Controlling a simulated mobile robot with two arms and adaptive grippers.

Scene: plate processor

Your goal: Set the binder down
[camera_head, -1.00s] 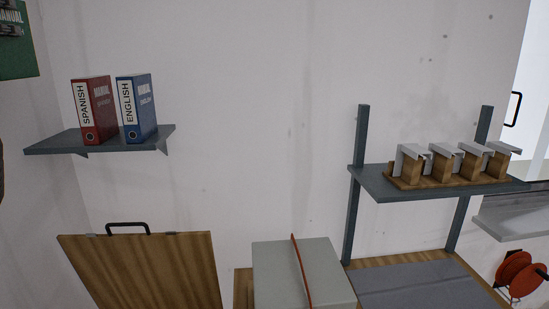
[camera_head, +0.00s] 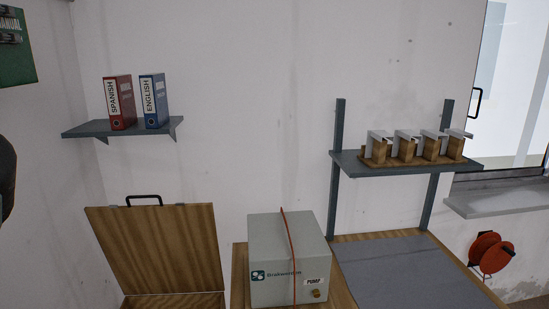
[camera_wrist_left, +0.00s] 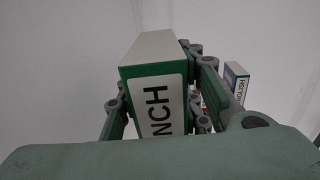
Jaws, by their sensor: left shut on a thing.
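My left gripper (camera_wrist_left: 160,92) is shut on a green binder (camera_wrist_left: 148,75), with a finger on each side. Its white label shows the letters "NCH", and the rest is hidden. In the head view the green binder (camera_head: 18,62) is at the top left, cut off by the edge, held up in the air. A red binder marked "SPANISH" (camera_head: 121,103) and a blue one marked "ENGLISH" (camera_head: 156,102) stand upright side by side on a grey wall shelf (camera_head: 88,131). The blue binder also shows in the left wrist view (camera_wrist_left: 237,82). My right gripper is not in view.
The shelf is bare left of the red binder. Below it a hinged wooden lid (camera_head: 160,240) stands open. A grey pump box (camera_head: 275,243) is at the centre bottom. A right shelf (camera_head: 345,166) holds several wood and metal pieces. A red reel (camera_head: 490,254) is at the lower right.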

